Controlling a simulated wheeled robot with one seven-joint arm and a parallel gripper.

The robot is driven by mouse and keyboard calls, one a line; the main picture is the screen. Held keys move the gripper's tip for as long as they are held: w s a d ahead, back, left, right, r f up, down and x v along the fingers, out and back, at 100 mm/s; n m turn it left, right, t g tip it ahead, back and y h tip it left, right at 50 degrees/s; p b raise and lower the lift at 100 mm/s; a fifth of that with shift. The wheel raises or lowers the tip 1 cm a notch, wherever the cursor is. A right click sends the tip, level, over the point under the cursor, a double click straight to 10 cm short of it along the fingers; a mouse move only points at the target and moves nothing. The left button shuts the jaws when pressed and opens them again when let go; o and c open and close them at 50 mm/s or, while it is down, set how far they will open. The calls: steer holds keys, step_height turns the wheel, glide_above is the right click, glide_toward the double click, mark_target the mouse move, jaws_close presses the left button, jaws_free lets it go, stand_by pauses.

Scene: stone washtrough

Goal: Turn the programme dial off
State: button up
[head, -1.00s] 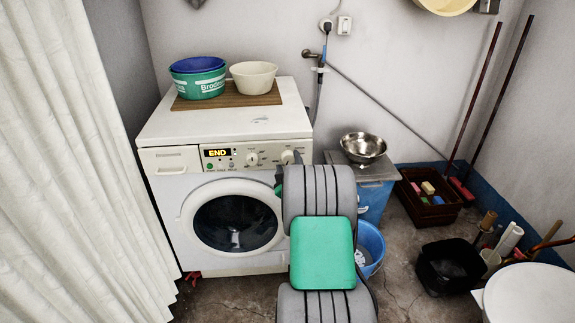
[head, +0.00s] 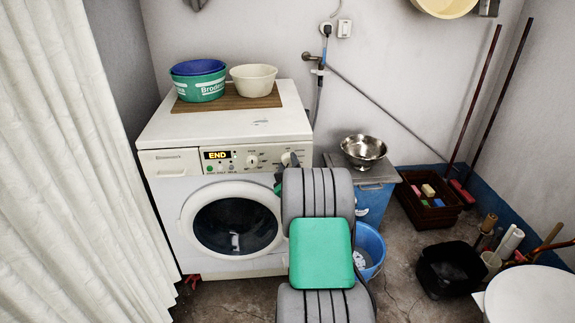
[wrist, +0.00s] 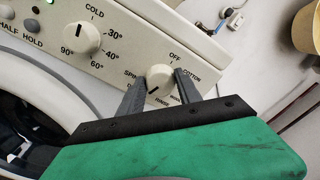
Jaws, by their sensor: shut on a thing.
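The programme dial (wrist: 159,77) is a round cream knob on the washing machine's front panel. Words around it include OFF at the top, COTTON at right, SPIN at left and RINSE below. Its dark pointer mark faces the lower left, away from OFF. My gripper (wrist: 160,74) is shut on the dial, one grey finger on each side. In the head view the dial (head: 287,158) is partly hidden by my gripper and arm. The white washing machine (head: 160,205) has a lit display (head: 217,155) reading END. Its round door is shut.
A temperature dial (wrist: 81,38) sits left of the programme dial. Basins (head: 200,90) stand on a board on top. Right of the machine are a blue box with a metal bowl (head: 363,150) and a blue bucket (head: 370,245). A white curtain (head: 70,170) hangs at left.

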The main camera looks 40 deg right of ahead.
jaws_close()
